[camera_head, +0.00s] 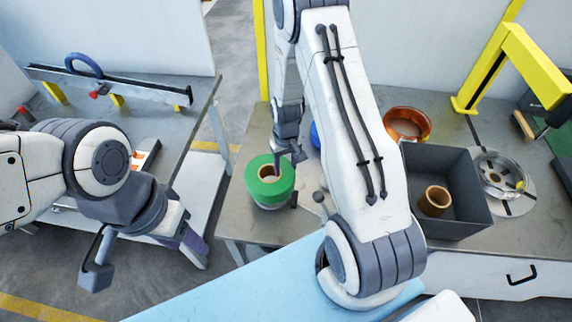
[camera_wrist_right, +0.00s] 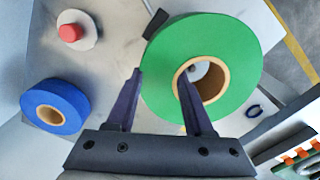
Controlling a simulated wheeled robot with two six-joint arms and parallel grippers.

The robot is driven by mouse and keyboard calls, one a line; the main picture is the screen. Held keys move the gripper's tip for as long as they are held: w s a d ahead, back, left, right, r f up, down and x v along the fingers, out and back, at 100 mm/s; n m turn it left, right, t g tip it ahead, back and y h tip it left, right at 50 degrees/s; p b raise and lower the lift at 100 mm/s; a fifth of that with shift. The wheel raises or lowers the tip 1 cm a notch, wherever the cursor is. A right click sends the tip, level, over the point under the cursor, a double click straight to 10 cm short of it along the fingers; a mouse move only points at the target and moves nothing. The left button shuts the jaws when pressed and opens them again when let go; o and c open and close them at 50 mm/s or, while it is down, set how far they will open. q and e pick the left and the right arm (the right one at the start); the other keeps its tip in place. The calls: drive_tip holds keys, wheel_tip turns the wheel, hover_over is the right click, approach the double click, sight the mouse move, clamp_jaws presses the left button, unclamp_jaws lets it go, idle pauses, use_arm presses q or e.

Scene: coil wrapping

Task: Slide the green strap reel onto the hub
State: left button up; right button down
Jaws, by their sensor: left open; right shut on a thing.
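The green strap reel (camera_head: 270,183) with its tan core is at the near left of the grey table. It fills the middle of the right wrist view (camera_wrist_right: 235,60). My right gripper (camera_head: 291,154) is shut on the reel's ring; in the wrist view (camera_wrist_right: 160,76) one finger is at the core's hole and the other at the outer edge. A pale round piece shows under the reel; I cannot tell whether they touch. A round metal fixture that looks like the hub (camera_head: 497,172) is at the table's right. My left gripper (camera_head: 145,262) is open and empty at lower left.
A dark grey bin (camera_head: 472,222) holding a tan core (camera_head: 436,200) and a copper coil (camera_head: 407,124) stand between reel and hub. A blue reel (camera_wrist_right: 55,105) is near the green one. A yellow frame (camera_head: 530,62) rises by the hub. My right arm crosses the middle.

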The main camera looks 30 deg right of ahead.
drive_tip(key=shift+f+b, duration=1.9)
drive_tip(key=shift+f, duration=0.65)
drive_tip(key=shift+c, duration=1)
unclamp_jaws()
wheel_tip(320, 180, up, 10)
drive_tip(key=shift+r+b, duration=0.25)
drive_tip(key=shift+b, duration=0.4)
drive_tip(key=s+a+r+n, duration=0.2)
drive_tip(key=s+a+r, duration=0.3)
drive_tip(key=a, duration=0.3)
drive_tip(key=s+a+r+n, duration=0.2)
drive_tip(key=s+a+r, duration=0.3)
drive_tip(key=a+r, duration=0.15)
drive_tip(key=s+a+r+n, duration=0.1)
drive_tip(key=s+a+n, duration=0.1)
drive_tip(key=s, duration=0.4)
drive_tip(key=s+a+r+n+y, duration=0.1)
drive_tip(key=s+a+r+n, duration=0.1)
drive_tip(key=s, duration=0.5)
drive_tip(key=shift+a, duration=0.4)
